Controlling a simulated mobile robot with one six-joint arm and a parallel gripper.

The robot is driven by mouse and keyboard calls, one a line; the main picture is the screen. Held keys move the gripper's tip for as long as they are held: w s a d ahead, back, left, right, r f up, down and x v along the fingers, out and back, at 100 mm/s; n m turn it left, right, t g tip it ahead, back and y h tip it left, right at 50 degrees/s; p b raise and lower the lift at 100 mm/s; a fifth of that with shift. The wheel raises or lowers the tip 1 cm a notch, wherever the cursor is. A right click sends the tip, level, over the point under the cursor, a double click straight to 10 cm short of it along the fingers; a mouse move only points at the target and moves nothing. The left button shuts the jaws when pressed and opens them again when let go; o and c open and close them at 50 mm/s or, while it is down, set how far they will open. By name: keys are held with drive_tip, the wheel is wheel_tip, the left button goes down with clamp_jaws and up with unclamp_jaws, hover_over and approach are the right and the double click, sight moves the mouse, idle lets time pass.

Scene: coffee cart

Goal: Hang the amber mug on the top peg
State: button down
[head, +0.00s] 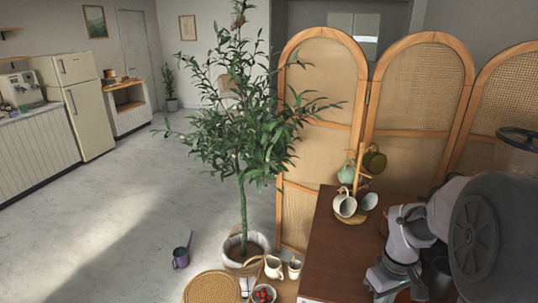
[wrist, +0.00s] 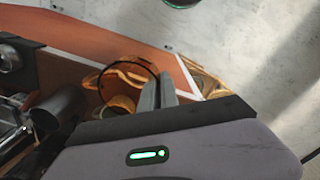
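The see-through amber mug (wrist: 115,102) is in the wrist view, with its dark round rim towards the camera and an amber handle. The two grey fingers of my gripper (wrist: 159,88) sit close together across its right wall, one inside the rim and one outside, and look shut on it. I cannot tell whether its base touches the surface behind it. The wooden peg stand (head: 360,160) is on the cart in the head view. A green mug (head: 346,172), an olive mug (head: 375,161) and pale mugs (head: 345,205) hang on it. The amber mug does not clearly show there.
The dark wooden cart top (head: 335,245) is bare in front of the stand. A folding screen (head: 420,90) stands behind it. A potted tree (head: 243,215), a woven stool (head: 212,288) and a bowl of red fruit (head: 263,294) are to the left. My arm covers the cart's right side.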

drive_tip(key=a+f+m+b, duration=0.3)
drive_tip(key=a+f+b, duration=0.4)
drive_tip(key=a+f, duration=0.5)
drive_tip(key=shift+w+a+b, duration=0.15)
drive_tip(key=shift+a+b, duration=0.05)
drive_tip(key=shift+b, duration=0.1)
